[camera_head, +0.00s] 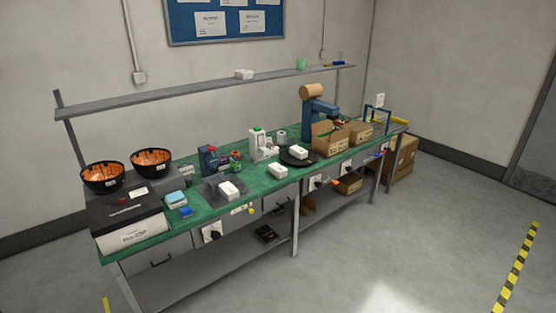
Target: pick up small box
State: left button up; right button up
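Several small white boxes are in the head view. One white box (230,191) sits on a dark grey mat at the left middle of the green workbench. Another white box (278,171) lies on the green top near the front edge. A third white box (298,152) rests on a round black plate. One more white box (243,74) stands on the upper shelf. I cannot tell which one is the task's small box. Neither of my grippers is in view, and nothing is seen touching these boxes.
The long green workbench (258,178) stands along the wall. Open cardboard boxes (329,147) and a blue device (313,121) are toward the right. The floor (400,250) in front is clear.

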aim_at(276, 169)
jog(key=i+l, duration=0.1)
jog(key=i, duration=0.5)
jog(key=i+l+u, duration=0.1)
jog(key=i, duration=0.45)
jog(key=i+l, duration=0.15)
jog(key=i, duration=0.45)
jog(key=i+l, duration=0.15)
jog(key=i, duration=0.4)
jog(key=i+l+u, duration=0.1)
jog(key=i, duration=0.5)
jog(key=i+l+u, duration=0.5)
jog(key=i, duration=0.15)
jog(key=i+l+u, duration=0.5)
jog(key=i+l, duration=0.05)
jog(key=i, duration=0.05)
